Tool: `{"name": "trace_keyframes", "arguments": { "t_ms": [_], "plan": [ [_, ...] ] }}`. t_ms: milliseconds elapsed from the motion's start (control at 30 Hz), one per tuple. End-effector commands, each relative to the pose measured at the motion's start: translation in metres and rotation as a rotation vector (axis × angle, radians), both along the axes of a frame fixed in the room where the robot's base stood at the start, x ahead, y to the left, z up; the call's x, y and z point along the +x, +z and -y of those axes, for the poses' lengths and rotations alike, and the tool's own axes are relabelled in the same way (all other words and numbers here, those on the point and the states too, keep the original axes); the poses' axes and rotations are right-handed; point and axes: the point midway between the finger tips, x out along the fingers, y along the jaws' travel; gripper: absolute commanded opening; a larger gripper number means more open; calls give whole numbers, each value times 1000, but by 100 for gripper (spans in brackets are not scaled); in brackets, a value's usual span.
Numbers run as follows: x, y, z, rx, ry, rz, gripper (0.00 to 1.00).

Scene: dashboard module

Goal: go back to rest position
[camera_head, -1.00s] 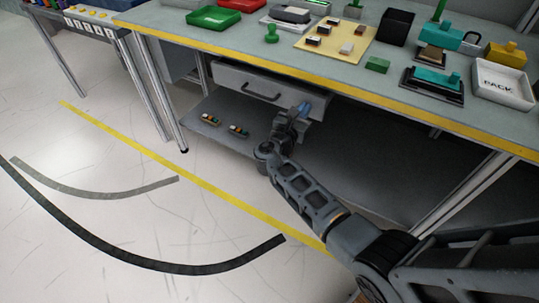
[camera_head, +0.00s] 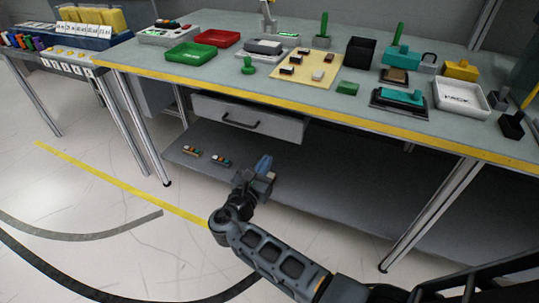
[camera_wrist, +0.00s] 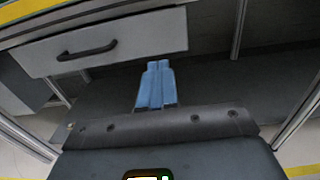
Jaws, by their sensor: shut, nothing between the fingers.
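My gripper (camera_head: 264,166) is in front of the workbench, below the drawer (camera_head: 250,119) and above the floor in the head view. In the wrist view its two blue fingers (camera_wrist: 157,82) lie side by side, shut, with nothing between them. My gripper appears apart from the drawer and the lower shelf (camera_head: 318,190).
The workbench top (camera_head: 330,92) carries a green tray (camera_head: 190,55), a red tray (camera_head: 217,38), a beige board (camera_head: 304,68) and a white tray (camera_head: 460,98). Two small multicoloured parts lie on the lower shelf at left. Metal legs (camera_head: 428,214) stand at both sides.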

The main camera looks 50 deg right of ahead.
Motion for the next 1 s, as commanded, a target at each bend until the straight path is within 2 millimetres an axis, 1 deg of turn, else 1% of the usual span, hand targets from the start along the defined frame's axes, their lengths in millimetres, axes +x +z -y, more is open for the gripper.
{"name": "trace_keyframes", "arguments": {
  "t_ms": [100,333,367,467,567,600,667,700,767,800,867,900,967,1000],
  "plan": [
    [-1,0,-5,0,1,0,0],
    [-2,-1,-6,2,2,0,0],
    [-3,-3,-6,9,5,1,0],
    [-14,-18,-12,68,30,21,0],
    [-37,-48,-24,202,80,69,0],
    [-49,-63,-32,275,102,99,0],
    [-70,-83,-45,397,134,152,0],
    [-84,-95,-54,481,150,193,0],
    [-105,-110,-69,606,169,256,0],
    [-120,-118,-79,689,178,298,0],
    [-141,-126,-93,813,184,367,0],
    [-155,-130,-103,895,184,414,0],
    [-176,-132,-117,1016,180,487,0],
    [-190,-131,-127,1097,174,537,0]
  ]
}}
